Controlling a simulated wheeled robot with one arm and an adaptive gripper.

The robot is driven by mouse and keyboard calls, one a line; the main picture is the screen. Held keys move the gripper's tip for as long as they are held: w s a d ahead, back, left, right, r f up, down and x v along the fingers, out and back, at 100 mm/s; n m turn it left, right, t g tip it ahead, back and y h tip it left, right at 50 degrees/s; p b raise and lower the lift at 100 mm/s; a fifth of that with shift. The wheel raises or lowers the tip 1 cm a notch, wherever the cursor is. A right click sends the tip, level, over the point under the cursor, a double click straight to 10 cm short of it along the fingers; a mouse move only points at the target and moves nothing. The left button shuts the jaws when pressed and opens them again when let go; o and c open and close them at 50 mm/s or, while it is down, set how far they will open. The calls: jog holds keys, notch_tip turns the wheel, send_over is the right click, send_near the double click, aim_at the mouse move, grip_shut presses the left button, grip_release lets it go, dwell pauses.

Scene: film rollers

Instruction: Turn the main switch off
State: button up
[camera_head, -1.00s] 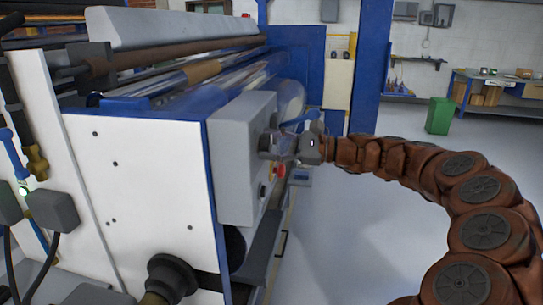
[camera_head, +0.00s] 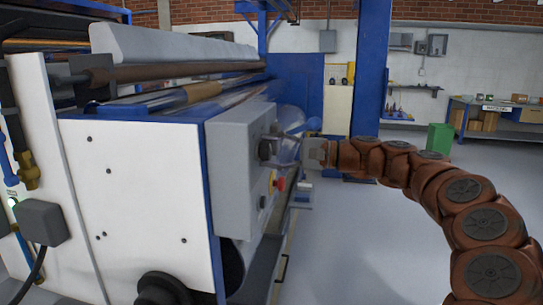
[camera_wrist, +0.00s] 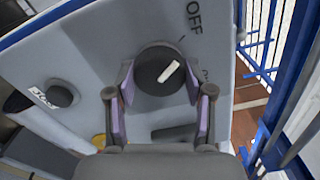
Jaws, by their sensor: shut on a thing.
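The main switch is a round black knob with a white pointer mark, on the grey control box (camera_head: 235,175). In the wrist view, the knob (camera_wrist: 150,62) sits between the two purple-padded fingers of my gripper (camera_wrist: 163,95), shut on it from both sides. Its white mark slants toward the upper right. The word OFF (camera_wrist: 194,16) is printed above right of the knob; a second label (camera_wrist: 205,75) at its right is partly hidden by a finger. In the head view, my gripper (camera_head: 275,150) is at the upper right face of the box.
Another black knob (camera_wrist: 61,94) is at left in the wrist view. The white-and-blue machine fills the left. Blue rails (camera_wrist: 270,60) stand at right. Open floor (camera_head: 350,240) lies right of the box.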

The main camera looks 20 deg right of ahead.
dwell(0.4)
jog(key=o, duration=1.2)
jog(key=shift+c, duration=0.2)
jog(key=v, duration=1.2)
